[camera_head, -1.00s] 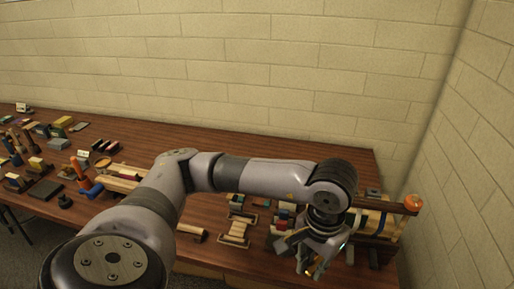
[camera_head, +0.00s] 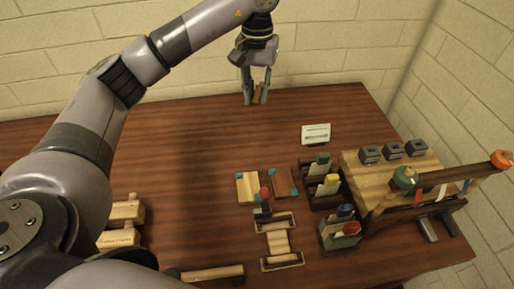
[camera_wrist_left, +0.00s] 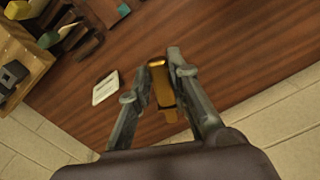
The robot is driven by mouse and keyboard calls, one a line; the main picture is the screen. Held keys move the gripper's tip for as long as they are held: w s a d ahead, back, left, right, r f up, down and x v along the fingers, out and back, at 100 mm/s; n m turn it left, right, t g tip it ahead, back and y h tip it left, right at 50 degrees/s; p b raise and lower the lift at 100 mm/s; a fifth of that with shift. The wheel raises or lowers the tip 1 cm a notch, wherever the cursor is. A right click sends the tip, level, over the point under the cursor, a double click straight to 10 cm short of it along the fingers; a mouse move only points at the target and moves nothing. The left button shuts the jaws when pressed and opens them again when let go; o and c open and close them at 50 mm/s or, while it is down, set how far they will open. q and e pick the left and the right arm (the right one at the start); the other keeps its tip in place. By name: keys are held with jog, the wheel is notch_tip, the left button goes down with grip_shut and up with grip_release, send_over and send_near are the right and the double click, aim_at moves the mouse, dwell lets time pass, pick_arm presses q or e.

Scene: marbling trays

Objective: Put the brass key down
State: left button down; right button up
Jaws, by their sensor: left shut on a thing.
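The brass key (camera_wrist_left: 160,84) shows in the left wrist view as a golden bar between the two fingers. My left gripper (camera_head: 256,98) is shut on it, pointing down over the back part of the wooden table (camera_head: 190,160). In the head view the brass key (camera_head: 259,91) is a small golden patch between the fingers, partly hidden by them. I cannot tell whether its lower end touches the table top. My right gripper is not in view.
A wooden rack (camera_head: 400,170) with dark blocks, dark trays of coloured pieces (camera_head: 322,187) and wooden blocks (camera_head: 276,243) fill the right and front. The table around the gripper is clear.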

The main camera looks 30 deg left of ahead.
pick_arm(q)
jog(key=shift+w+f, duration=0.1)
jog(key=shift+f, duration=0.1)
jog(key=p, duration=0.4)
send_over(256, 152)
notch_tip(256, 152, down, 15)
jog(key=shift+r, duration=0.2)
notch_tip(256, 152, down, 4)
jog(key=shift+f+p, duration=0.25)
jog(key=shift+p, duration=0.15)
jog(key=shift+f, duration=0.25)
jog(key=c, duration=1.5)
grip_release()
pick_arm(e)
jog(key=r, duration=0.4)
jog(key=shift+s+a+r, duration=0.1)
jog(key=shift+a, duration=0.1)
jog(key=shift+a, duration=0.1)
